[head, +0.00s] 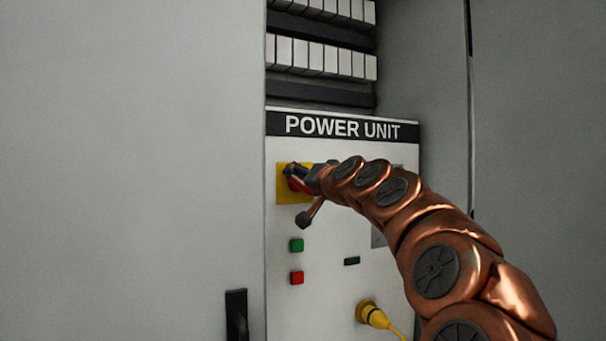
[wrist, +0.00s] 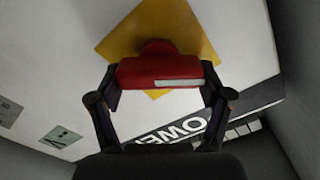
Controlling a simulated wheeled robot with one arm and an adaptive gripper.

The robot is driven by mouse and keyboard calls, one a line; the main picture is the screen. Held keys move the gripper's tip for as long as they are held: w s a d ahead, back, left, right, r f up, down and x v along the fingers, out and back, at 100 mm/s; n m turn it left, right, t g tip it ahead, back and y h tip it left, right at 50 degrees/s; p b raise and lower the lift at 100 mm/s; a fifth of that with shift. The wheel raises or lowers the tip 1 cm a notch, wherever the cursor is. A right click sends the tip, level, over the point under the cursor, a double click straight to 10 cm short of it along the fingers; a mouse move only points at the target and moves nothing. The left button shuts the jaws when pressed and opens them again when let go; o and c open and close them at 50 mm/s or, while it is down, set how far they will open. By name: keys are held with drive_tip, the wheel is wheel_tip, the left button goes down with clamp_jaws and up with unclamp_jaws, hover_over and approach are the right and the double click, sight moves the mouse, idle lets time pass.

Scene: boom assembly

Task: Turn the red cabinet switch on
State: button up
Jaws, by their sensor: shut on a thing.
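The red switch (wrist: 158,72) sits on a yellow square plate (wrist: 190,28) in the wrist view, and its red handle has a white stripe. My gripper (wrist: 160,88) has one finger at each end of the handle and is shut on it. In the head view the yellow plate (head: 283,185) is at the upper left of the power unit panel (head: 340,225). My gripper (head: 297,178) covers most of the red switch there, and only a bit of red shows. The wrist camera appears rotated relative to the panel.
Below the switch are a green button (head: 296,245), a red button (head: 297,278) and a yellow plug with cable (head: 371,314). Rows of white breakers (head: 320,58) are above. A black handle (head: 236,315) is on the grey door at left. My arm crosses the panel's right side.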

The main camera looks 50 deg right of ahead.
drive_tip(key=m+p, duration=0.2)
drive_tip(key=m, duration=0.1)
drive_tip(key=shift+d+r+m, duration=0.1)
drive_tip(key=shift+m, duration=0.3)
drive_tip(key=m+p, duration=0.3)
drive_tip(key=shift+s, duration=0.1)
drive_tip(key=shift+d+f+m+p, duration=0.1)
drive_tip(key=shift+f+m+p, duration=0.15)
drive_tip(key=shift+m+p, duration=0.6)
drive_tip(key=shift+f+m+p, duration=0.2)
drive_tip(key=shift+m+p, duration=0.35)
drive_tip(key=shift+m, duration=0.6)
drive_tip(key=shift+f, duration=0.1)
drive_tip(key=o, duration=1.1)
drive_tip(key=shift+s, duration=0.1)
drive_tip(key=v, duration=1.1)
drive_tip(key=shift+s+a, duration=0.2)
drive_tip(key=shift+s, duration=0.15)
